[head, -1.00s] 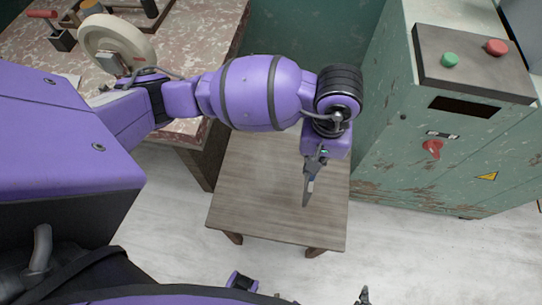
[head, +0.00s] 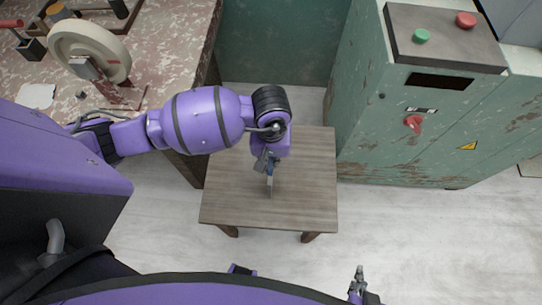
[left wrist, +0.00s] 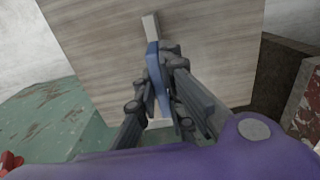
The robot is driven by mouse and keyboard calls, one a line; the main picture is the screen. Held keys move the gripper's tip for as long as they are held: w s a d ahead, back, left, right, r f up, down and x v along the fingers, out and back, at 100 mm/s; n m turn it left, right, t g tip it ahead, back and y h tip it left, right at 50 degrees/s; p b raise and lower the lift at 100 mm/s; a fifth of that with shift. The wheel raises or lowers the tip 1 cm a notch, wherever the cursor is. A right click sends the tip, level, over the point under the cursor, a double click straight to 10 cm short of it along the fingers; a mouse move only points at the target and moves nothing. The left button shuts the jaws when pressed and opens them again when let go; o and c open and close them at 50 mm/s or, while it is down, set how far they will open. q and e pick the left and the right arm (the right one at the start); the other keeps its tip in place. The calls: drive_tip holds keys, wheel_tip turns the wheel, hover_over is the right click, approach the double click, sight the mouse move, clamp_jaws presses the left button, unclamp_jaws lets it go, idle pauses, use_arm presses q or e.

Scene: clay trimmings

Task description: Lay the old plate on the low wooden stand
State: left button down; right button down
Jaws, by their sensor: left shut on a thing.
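The low wooden stand (head: 305,185) is a grey-brown square table with short legs, below the middle of the head view. Its bare top also fills the upper middle of the left wrist view (left wrist: 215,50). My left gripper (head: 267,163) is over the stand, pointing down, and shut on a thin blue and pale grey piece, which I take for the old plate (head: 270,184). The plate is nearly edge-on, also in the left wrist view (left wrist: 154,70). I cannot tell whether its lower edge touches the stand. My right gripper (head: 359,272) shows small at the bottom; its jaws are unclear.
A green worn cabinet (head: 410,150) with buttons and a red switch stands close to the stand's right. A chipped workbench (head: 165,75) with a pale wheel (head: 90,50) is at the left. The stand's top is otherwise clear.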

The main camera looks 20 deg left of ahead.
use_arm(q)
drive_tip(key=shift+f, duration=0.1)
drive_tip(key=c, duration=1.8)
unclamp_jaws()
drive_tip(key=shift+c, duration=0.2)
wheel_tip(320, 180, up, 12)
